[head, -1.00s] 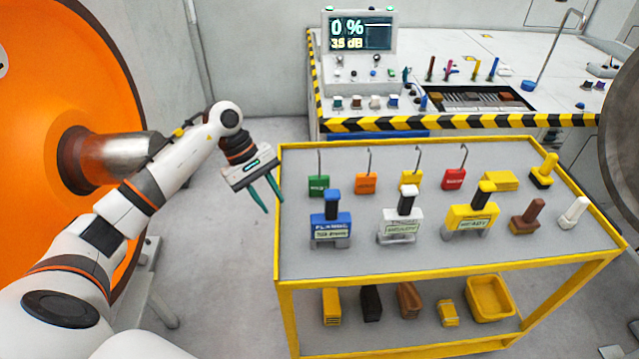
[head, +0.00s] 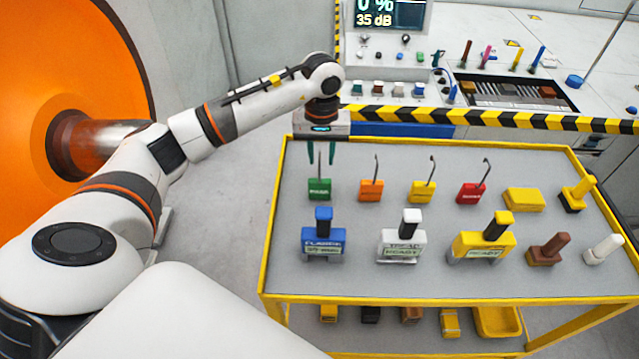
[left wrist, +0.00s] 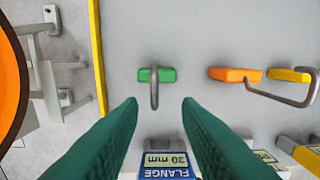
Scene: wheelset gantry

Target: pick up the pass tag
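The green tag (head: 319,188), which I take to be the pass tag, stands on the cart's grey top at the back left. Its label is too small to read surely. A thin metal hook rises from it; in the left wrist view the tag (left wrist: 168,75) shows from above with the hook across it. My left gripper (head: 321,162) points down above the tag. Its two green fingers are open and empty, and in the left wrist view the gripper (left wrist: 160,102) has the tag just beyond the gap between its fingertips. My right gripper is not in view.
Orange (head: 371,190), yellow (head: 422,191) and red (head: 470,193) hooked tags stand in a row to the right. A blue flange gauge (head: 323,243) stands in front of the green tag. White (head: 402,246) and yellow (head: 482,244) gauges stand beside it. A striped bench edge (head: 480,119) lies behind.

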